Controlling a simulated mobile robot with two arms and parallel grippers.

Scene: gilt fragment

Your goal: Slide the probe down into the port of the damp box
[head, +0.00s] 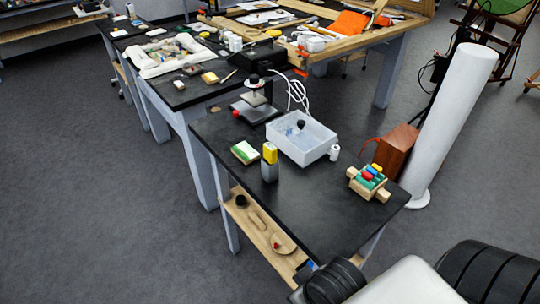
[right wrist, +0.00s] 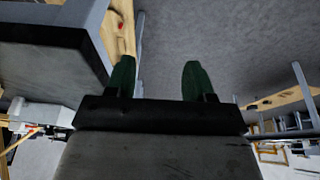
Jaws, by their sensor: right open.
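The damp box looks to be the translucent white box (head: 316,152) on the black table, with a dark round knob or port on its lid. A yellow-topped piece (head: 270,153), which may be the probe, stands upright in a small grey holder (head: 269,173) at the box's near left, apart from it. My right gripper (right wrist: 157,80) is open, with nothing between its two dark green fingers. It is beside a table edge, with floor behind the fingers; neither box nor probe shows in the right wrist view. My left gripper is in neither view.
A green and white block (head: 245,152) lies left of the holder. A small white bottle (head: 334,153) stands right of the box, and a wooden rack with coloured pieces (head: 369,182) farther right. A stand (head: 256,100) with white cables is behind. The table's near part is clear.

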